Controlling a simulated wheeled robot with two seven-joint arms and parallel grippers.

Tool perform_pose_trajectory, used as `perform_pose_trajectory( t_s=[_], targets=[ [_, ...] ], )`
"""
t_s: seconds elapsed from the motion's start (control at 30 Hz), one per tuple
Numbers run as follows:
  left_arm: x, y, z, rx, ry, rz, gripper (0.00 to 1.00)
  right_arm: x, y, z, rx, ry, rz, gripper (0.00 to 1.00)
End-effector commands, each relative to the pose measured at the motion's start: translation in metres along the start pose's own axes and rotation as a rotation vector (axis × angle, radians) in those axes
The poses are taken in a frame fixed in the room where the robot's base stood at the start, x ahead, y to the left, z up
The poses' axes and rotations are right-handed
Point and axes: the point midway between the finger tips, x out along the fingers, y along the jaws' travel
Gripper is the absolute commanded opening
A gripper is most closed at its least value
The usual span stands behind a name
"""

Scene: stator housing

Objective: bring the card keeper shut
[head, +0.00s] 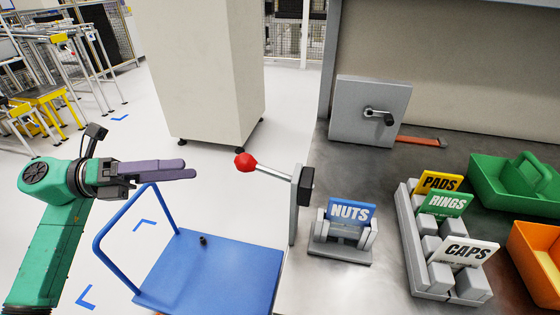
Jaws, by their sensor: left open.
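A grey card holder (340,253) stands near the left edge of the steel bench and carries a blue NUTS card (350,212), tilted back a little. It looks like the card keeper, but I cannot tell clearly whether it is open or shut. Just left of it, a lever with a red knob (246,163) sticks out to the left from an upright post (297,207) at the bench edge. My left gripper (189,171) is open and empty, left of the red knob and apart from it, over the floor. My right gripper is not in view.
A grey rack (411,263) holds PADS, RINGS and CAPS cards. Behind stands a grey box (365,108) with a crank handle. Green (515,185) and orange (540,262) bins sit at the right. A blue cart (205,275) stands below my left arm. Bare steel bench lies between holder and rack.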

Motion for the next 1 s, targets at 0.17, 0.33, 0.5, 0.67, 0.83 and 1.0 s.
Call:
perform_pose_trajectory(
  t_s=[0.17, 0.33, 0.5, 0.67, 0.83, 1.0],
  targets=[
    [0.022, -0.006, 0.001, 0.004, 0.011, -0.003, 0.68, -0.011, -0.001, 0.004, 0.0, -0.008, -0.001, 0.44],
    [0.067, -0.007, 0.002, 0.003, 0.007, -0.007, 0.68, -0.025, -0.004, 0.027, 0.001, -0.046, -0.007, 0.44],
    [0.112, -0.007, 0.002, 0.0, 0.006, -0.007, 0.68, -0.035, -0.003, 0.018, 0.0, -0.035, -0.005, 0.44],
    [0.138, -0.005, 0.001, 0.0, 0.005, -0.004, 0.68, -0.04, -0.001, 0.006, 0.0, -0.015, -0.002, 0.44],
    [0.145, -0.003, 0.0, 0.0, 0.004, -0.002, 0.68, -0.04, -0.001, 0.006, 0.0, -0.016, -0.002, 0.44],
    [0.145, -0.002, 0.0, 0.0, 0.004, -0.002, 0.6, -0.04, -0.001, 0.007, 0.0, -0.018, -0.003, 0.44]
  ],
)
